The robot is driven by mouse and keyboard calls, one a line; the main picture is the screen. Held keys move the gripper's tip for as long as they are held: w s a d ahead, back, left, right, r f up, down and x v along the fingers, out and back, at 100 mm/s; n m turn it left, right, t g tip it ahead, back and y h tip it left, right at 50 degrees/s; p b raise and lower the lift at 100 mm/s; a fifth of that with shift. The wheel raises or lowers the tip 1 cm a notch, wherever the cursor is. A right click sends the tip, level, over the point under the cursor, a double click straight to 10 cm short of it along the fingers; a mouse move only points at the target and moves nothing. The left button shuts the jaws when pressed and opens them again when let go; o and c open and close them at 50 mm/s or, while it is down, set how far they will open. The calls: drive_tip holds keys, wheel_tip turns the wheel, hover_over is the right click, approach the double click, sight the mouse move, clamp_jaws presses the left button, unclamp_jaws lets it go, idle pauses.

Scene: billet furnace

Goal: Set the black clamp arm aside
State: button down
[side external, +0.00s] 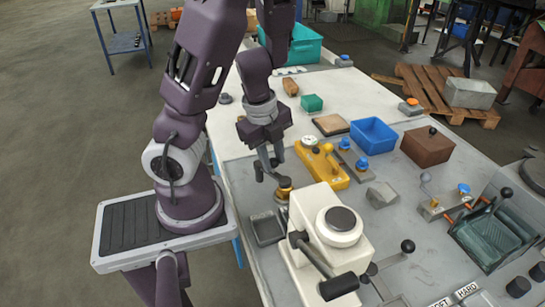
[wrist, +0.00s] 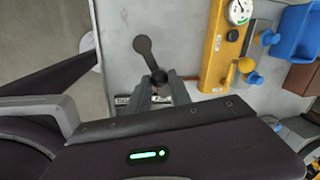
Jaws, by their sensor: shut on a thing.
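My gripper (side external: 268,158) hangs over the near left part of the grey work surface, pointing down. In the wrist view its fingers (wrist: 159,90) are closed around one end of the black clamp arm (wrist: 147,52). The clamp arm is a dark lever with a flat round end, which reaches out beyond the fingertips. In the side view the arm shows as a small dark piece (side external: 259,172) below the fingers, above the surface. Exactly how it is gripped is partly hidden by the fingers.
A yellow fixture with a gauge (side external: 325,165) stands right of my gripper, beside a blue bin (side external: 373,135). A brown block (side external: 427,146) is farther right. White table space lies behind.

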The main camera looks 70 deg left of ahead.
drive_tip(key=shift+w, duration=0.1)
drive_tip(key=n, duration=0.2)
drive_tip(key=w+a+n, duration=0.1)
drive_tip(key=shift+w+n+y, duration=0.2)
drive_tip(key=shift+n+y, duration=0.1)
drive_tip(key=shift+n, duration=0.1)
drive_tip(key=shift+w+a+n+g+y, duration=0.15)
drive_tip(key=shift+w+a+n+g, duration=0.45)
drive_tip(key=shift+n, duration=1.45)
drive_tip(key=shift+s+a+n+g+y, duration=0.1)
drive_tip(key=shift+a+n+g+y, duration=0.1)
drive_tip(key=shift+a+n, duration=1.35)
drive_tip(key=shift+w+a+n+g+y, duration=0.15)
drive_tip(key=shift+w+a+n+g, duration=0.2)
drive_tip(key=shift+n, duration=2.15)
drive_tip(key=shift+s, duration=0.1)
drive_tip(key=c, duration=1.2)
unclamp_jaws()
